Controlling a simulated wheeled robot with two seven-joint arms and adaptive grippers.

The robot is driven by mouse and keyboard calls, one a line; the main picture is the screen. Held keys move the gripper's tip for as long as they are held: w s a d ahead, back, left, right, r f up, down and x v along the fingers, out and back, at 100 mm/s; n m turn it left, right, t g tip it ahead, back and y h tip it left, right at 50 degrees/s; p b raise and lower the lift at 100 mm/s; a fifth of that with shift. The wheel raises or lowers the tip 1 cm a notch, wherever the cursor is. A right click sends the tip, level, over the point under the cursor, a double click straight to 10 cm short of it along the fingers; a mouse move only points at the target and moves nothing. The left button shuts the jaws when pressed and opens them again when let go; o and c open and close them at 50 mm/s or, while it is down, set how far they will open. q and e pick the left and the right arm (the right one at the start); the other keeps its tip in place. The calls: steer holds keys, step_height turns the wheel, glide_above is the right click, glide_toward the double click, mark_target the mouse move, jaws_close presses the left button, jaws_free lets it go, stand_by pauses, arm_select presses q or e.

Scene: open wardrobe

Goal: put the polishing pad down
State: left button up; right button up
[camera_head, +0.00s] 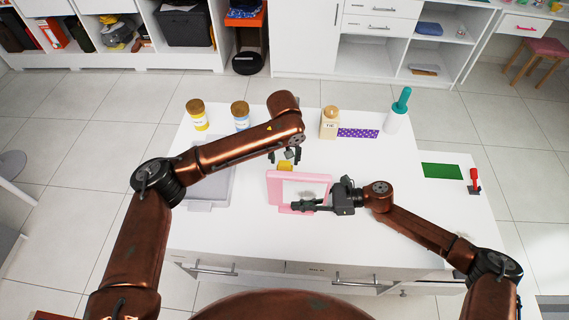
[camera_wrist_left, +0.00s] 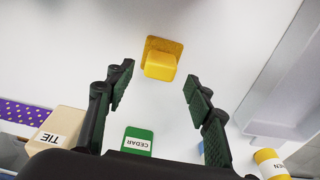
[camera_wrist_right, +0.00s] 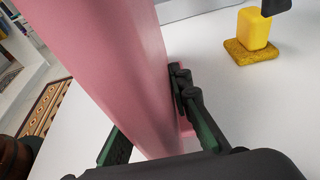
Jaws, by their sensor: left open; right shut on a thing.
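The yellow polishing pad (camera_head: 285,166) rests flat on the white table top behind the pink-framed mirror, its block handle upward. It also shows in the left wrist view (camera_wrist_left: 163,62) and the right wrist view (camera_wrist_right: 252,48). My left gripper (camera_head: 290,157) is open and empty just above the pad; in the left wrist view the pad is beyond and between the spread fingers, apart from both. My right gripper (camera_head: 303,205) is shut on the lower edge of the pink mirror (camera_head: 285,181), which stands upright. The pink frame fills much of the right wrist view (camera_wrist_right: 110,60).
A grey tray (camera_head: 227,186) lies left of the mirror. A green mat (camera_head: 441,171) lies at right.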

mark_target(285, 163)
arm_select(q)
steer(key=shift+o, duration=0.6)
step_height(285, 163, up, 6)
steer(key=shift+s+r, duration=0.25)
steer(key=shift+s, duration=0.15)
steer(key=f, duration=0.3)
steer(key=w+f, duration=0.1)
steer(key=f, duration=0.5)
steer(key=shift+w, duration=0.15)
steer(key=shift+c, duration=0.4)
steer(key=c, duration=1.2)
steer(key=shift+o, duration=0.2)
step_height(285, 163, up, 10)
